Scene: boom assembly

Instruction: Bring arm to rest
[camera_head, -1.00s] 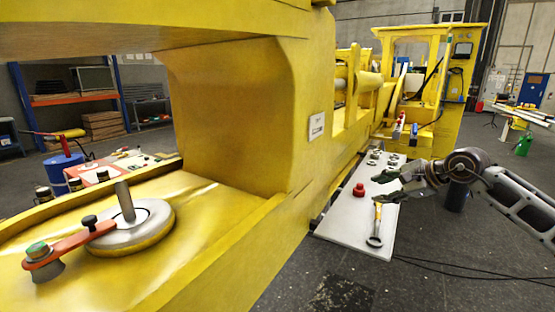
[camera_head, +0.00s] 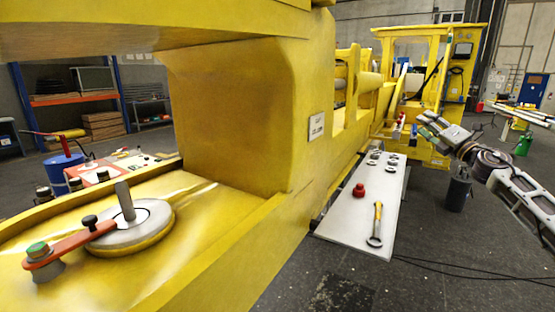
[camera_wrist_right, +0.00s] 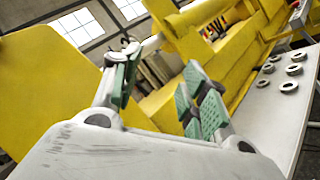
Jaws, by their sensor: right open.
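My right arm comes in from the right in the head view, and its gripper (camera_head: 430,125) is raised above the far right side of the white table (camera_head: 353,236). In the right wrist view the gripper (camera_wrist_right: 165,90) has its two green-padded fingers spread apart, with nothing between them. The gripper is clear of the table and of the yellow machine (camera_head: 235,120). My left gripper is in neither view.
On the white table stand a red part (camera_head: 359,191), a yellow-handled wrench (camera_head: 376,222) and several metal rings (camera_head: 374,161). A dark cylinder (camera_head: 457,192) stands on the floor below my right arm. The floor at the lower right is open except for cables.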

